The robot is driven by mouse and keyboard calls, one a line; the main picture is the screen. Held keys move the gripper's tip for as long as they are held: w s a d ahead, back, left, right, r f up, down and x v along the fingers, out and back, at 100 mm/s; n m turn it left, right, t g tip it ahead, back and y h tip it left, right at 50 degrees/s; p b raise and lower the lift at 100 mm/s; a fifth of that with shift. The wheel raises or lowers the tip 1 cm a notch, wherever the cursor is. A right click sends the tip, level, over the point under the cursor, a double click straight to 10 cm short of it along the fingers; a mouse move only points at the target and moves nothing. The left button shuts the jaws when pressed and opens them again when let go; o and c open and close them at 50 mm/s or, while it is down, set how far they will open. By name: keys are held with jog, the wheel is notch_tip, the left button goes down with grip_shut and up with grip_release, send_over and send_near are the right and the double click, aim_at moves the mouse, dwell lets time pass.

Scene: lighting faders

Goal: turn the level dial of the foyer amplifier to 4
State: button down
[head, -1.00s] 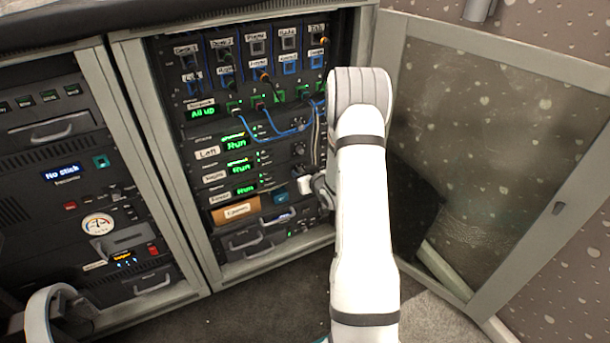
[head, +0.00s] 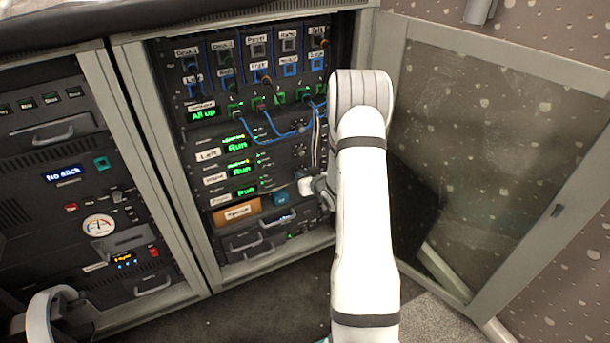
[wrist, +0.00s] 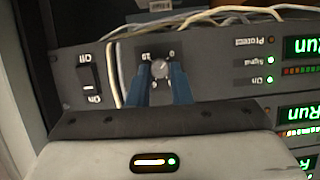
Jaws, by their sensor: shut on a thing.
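The foyer amplifier (head: 242,191) is the lowest of three similar units in the open rack, with a green "Run" display. In the wrist view its panel (wrist: 215,75) appears upside down. Its level dial (wrist: 160,67) is a small grey knob with a scale marked 10 at left and 0 at right. My gripper (wrist: 160,84) is shut on the dial, with a blue finger on each side of it. I cannot read exactly where the dial's pointer stands. In the head view my gripper (head: 306,186) is at the panel's right end, and my arm hides the dial.
A power switch (wrist: 89,85) marked On and Off sits beside the dial. Pale cables (wrist: 220,15) run close by. The glass rack door (head: 480,150) stands open at right.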

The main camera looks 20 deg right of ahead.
jog(key=m+y+p, duration=0.1)
jog(key=m+p, duration=0.2)
jog(key=shift+d+y, duration=0.25)
jog(key=shift+y, duration=0.15)
jog(key=m+t+y, duration=0.1)
jog(key=m, duration=0.3)
jog(key=f+m+t+y+p, duration=0.1)
jog(key=m+y, duration=0.1)
jog(key=m, duration=0.3)
jog(key=m+t+y+p, duration=0.1)
jog(key=m+t+y, duration=0.1)
jog(key=m, duration=0.2)
jog(key=shift+d+f, duration=0.3)
jog(key=shift+f, duration=0.05)
jog(key=shift+m, duration=0.5)
jog(key=c, duration=1.3)
grip_release()
